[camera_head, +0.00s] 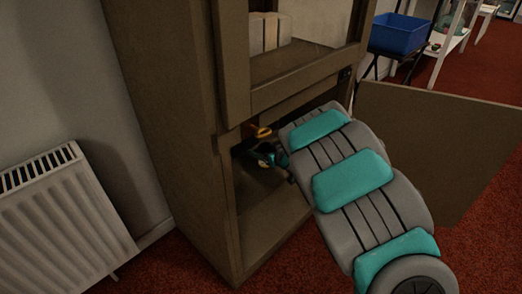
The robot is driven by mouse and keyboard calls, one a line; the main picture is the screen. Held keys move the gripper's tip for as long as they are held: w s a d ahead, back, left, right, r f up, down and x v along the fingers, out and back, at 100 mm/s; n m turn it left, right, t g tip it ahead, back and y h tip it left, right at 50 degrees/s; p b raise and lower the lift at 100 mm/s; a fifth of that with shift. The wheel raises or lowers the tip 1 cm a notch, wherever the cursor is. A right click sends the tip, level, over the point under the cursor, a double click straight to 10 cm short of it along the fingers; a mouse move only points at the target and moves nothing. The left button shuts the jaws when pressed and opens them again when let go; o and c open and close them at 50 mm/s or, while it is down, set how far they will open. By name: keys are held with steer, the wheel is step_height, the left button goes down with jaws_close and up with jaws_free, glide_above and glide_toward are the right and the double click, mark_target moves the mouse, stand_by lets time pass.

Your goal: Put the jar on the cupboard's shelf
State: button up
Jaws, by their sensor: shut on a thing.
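The brown wooden cupboard (172,110) stands at the centre, with its lower compartment open. My arm reaches in from the lower right, and my gripper (262,153) is inside the upper part of that opening, seen small and in shadow. It is shut on the jar, which is mostly hidden by the gripper and the dark. A small orange-yellow piece (261,132) shows just above the gripper; I cannot tell whether it belongs to the jar. A bare lower surface (262,228) of the compartment lies below the gripper. The gap between jar and shelf cannot be judged.
The open lower door (440,140) sticks out to the right of my arm. Pale blocks (265,33) stand behind the upper door. A white radiator (62,220) is at the left. A blue bin (398,34) sits on a stand behind. Red carpet covers the floor.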

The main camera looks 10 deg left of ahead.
steer(key=o, duration=1.5)
steer(key=shift+c, duration=0.2)
